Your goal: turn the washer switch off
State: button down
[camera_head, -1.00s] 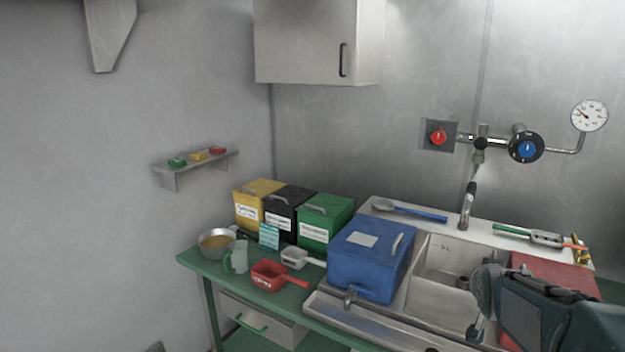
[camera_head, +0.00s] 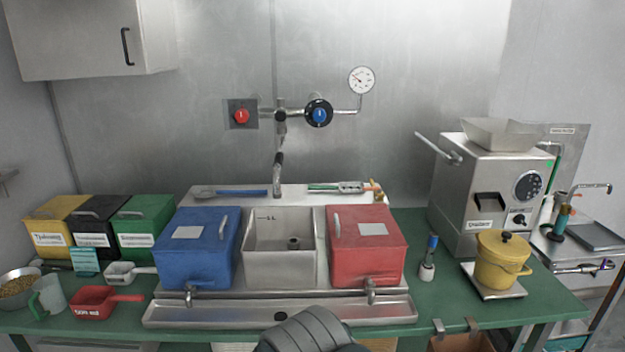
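On the metal back wall, a red knob (camera_head: 241,116) sits on a dark square plate. To its right, a blue knob (camera_head: 319,115) sits in a black round housing. Pipes join them, and a spout (camera_head: 279,170) hangs between them above the white sink (camera_head: 284,255). I cannot tell from the picture which knob is the washer switch. The knobs' marks are too small to read. A dark grey ribbed part of my arm (camera_head: 308,333) shows at the bottom edge, well below and in front of the knobs. My gripper's fingers are not visible.
A blue box (camera_head: 195,262) and a red box (camera_head: 366,260) flank the sink. A pressure gauge (camera_head: 361,80) is above right of the blue knob. A grinder machine (camera_head: 470,195) and yellow pot (camera_head: 500,265) stand right. The wall around the knobs is clear.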

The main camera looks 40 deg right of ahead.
aim_at(522, 221)
jog(key=z, duration=2.4)
jog(key=i+l+u, duration=0.1)
jog(key=i+l, duration=0.25)
jog(key=i+l+u, duration=0.1)
jog(key=i+l, duration=0.2)
jog(key=i+l+u, duration=0.1)
jog(key=i+l, duration=0.2)
jog(key=l, duration=0.15)
jog(key=i+l+u, duration=0.1)
jog(key=i+l, duration=0.15)
jog(key=l, duration=0.2)
jog(key=i+l+u, duration=0.1)
jog(key=i+l, duration=0.2)
jog(key=l, duration=0.15)
